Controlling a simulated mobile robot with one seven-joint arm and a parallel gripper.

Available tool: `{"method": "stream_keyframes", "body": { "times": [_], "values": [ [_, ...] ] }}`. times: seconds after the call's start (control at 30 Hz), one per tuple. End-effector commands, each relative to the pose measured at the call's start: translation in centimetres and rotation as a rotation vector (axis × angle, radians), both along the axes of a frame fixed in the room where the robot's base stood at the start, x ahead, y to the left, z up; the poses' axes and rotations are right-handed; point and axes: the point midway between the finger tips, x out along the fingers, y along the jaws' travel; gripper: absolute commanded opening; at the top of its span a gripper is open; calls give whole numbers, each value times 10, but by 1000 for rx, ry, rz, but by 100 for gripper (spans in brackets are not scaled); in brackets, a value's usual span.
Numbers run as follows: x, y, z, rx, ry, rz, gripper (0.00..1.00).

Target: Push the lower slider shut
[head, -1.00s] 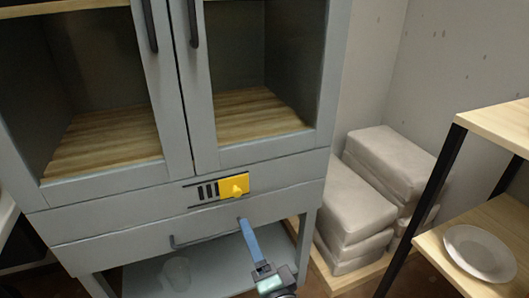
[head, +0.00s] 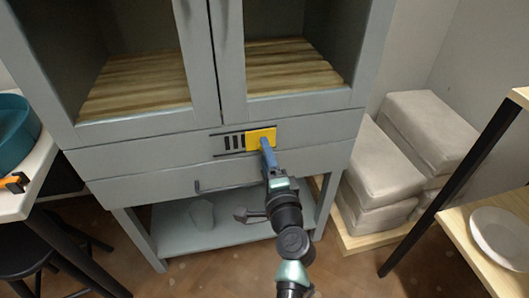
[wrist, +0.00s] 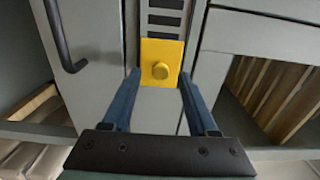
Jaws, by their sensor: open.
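One slider is in view, a yellow plate (head: 257,134) with a round knob, set in a rail on the grey cabinet front below the doors. It sits at the right end of the rail, and the dark vent slots (head: 235,142) to its left are uncovered. In the wrist view the yellow plate (wrist: 170,50) is straight ahead, with the slots above it. My gripper (head: 267,150) is at the slider, its blue fingers open. In the wrist view the fingertips (wrist: 159,78) are on either side of the knob; I cannot tell whether they touch it.
A drawer handle (head: 225,187) is just below and left of my gripper. A glass vessel (head: 201,212) stands on the lower shelf. Stacked pale bags (head: 380,165) are at the right, and a shelf with a plate (head: 503,238) is farther right. A table with a teal basin (head: 15,130) is at the left.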

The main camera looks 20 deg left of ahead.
Motion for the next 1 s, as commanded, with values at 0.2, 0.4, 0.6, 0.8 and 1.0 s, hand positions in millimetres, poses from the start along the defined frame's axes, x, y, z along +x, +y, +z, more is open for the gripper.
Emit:
{"method": "stream_keyframes", "body": {
  "times": [0.2,0.4,0.6,0.8,1.0],
  "values": [
    [13,9,0,1,1,0,59],
    [15,10,0,1,1,0,59],
    [15,10,0,0,0,0,43],
    [15,10,0,0,0,0,7],
    [15,10,0,0,0,0,0]
  ]
}}
